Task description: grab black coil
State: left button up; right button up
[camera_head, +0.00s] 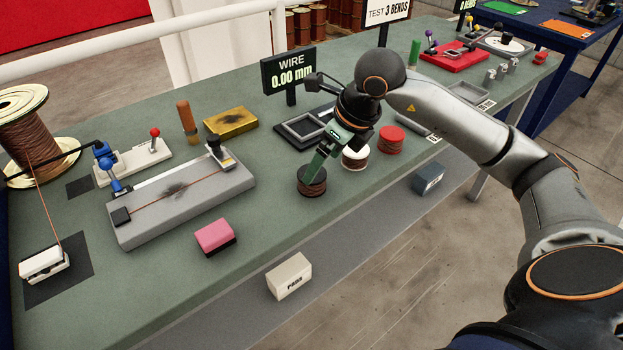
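The black coil (312,188), a small spool with a black top and copper-brown wire, stands on the green bench near its front edge. My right gripper (314,170) points down at it with green fingers, and the fingertips are at the coil's top. The fingers overlap in this view, so I cannot tell whether they grip the coil or only stand over it. A white coil (354,163) stands just right of it, partly hidden by the gripper, and a red coil (391,141) stands further right. My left gripper is not in view.
The green bench (265,255) is clear in front of the black coil. A grey wire fixture (185,205), a pink block (215,236) and a yellow box (231,122) stand to the left. The WIRE display (289,70) and a dark tray (292,134) are behind.

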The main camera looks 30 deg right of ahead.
jog(key=x, duration=0.6)
jog(key=shift+w+f+p, duration=0.2)
jog(key=shift+w+p, duration=0.1)
jog(key=shift+w, duration=0.1)
jog(key=shift+r, duration=0.1)
grip_shut()
dwell(0.4)
